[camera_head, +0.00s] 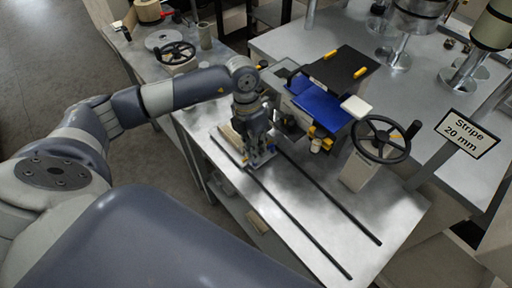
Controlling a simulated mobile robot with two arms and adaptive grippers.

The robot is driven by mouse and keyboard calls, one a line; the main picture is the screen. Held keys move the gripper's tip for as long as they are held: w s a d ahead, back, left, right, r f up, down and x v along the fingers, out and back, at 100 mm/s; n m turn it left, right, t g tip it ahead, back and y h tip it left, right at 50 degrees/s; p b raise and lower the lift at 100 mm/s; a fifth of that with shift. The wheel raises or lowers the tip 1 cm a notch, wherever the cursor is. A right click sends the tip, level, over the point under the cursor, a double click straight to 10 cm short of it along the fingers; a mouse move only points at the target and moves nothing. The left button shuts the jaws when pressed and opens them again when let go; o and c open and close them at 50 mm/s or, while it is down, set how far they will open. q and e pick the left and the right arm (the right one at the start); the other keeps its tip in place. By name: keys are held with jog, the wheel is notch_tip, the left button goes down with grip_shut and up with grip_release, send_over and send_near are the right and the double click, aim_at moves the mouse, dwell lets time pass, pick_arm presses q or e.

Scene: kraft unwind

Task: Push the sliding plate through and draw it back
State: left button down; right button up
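My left gripper (262,160) points down over the metal bench top, between two thin black rails (307,233). Its fingertips are small and partly merge with the parts below, so I cannot tell whether they are open or touching anything. A tan piece (231,138) shows just left of the gripper, at the far end of the rails; it may be part of the sliding plate, which is largely hidden by my gripper and wrist. The bench between the rails is bare on the near side. My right gripper is not in view.
A machine with a blue cover (318,103) and a black top (343,66) stands behind the gripper. A black handwheel (384,139) stands to its right, beside a "Stripe 20 mm" sign (467,133). Another handwheel (175,53) stands at the back left.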

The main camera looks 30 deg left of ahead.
pick_arm(q)
jog(key=shift+a, duration=0.2)
jog(key=a+b, duration=0.1)
jog(key=w+a+b, duration=0.1)
jog(key=a, duration=0.1)
jog(key=shift+w+a+f, duration=0.15)
jog(key=shift+w+a, duration=0.05)
jog(key=shift+a, duration=0.1)
jog(key=shift+w+a, duration=0.1)
jog(key=shift+a, duration=0.2)
jog(key=shift+d+r, duration=0.1)
jog(key=shift+r, duration=0.15)
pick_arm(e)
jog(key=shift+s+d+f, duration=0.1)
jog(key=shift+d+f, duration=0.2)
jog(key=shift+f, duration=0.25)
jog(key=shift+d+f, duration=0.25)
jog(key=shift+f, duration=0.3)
pick_arm(q)
jog(key=c, duration=1.7)
grip_release()
jog(key=shift+o, duration=0.2)
jog(key=shift+f, duration=0.1)
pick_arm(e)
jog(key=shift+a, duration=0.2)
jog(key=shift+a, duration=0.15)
